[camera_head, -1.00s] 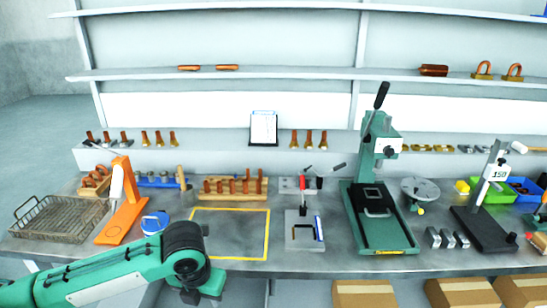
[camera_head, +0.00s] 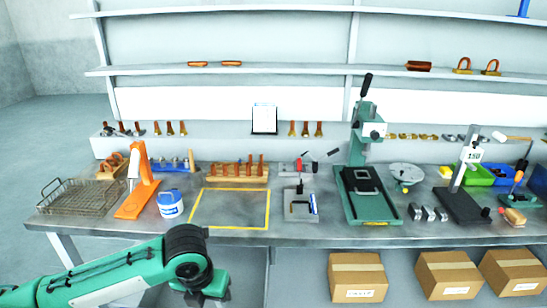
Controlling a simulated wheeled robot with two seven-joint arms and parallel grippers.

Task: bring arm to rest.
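My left arm (camera_head: 120,272), green with black joints, comes in from the lower left. It is in front of the workbench's front edge, below the yellow-outlined square (camera_head: 230,229). Its black wrist joint (camera_head: 187,250) bends downward at the end. The fingers of the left gripper cannot be made out, so I cannot tell whether it is open or shut. My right arm and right gripper are not in view.
The metal bench (camera_head: 270,239) holds a wire basket (camera_head: 80,198), an orange stand (camera_head: 140,185), a blue-and-white tub (camera_head: 170,205), a green press (camera_head: 366,190) and a black-based gauge stand (camera_head: 462,205). Cardboard boxes (camera_head: 357,280) stand below. The yellow square is empty.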

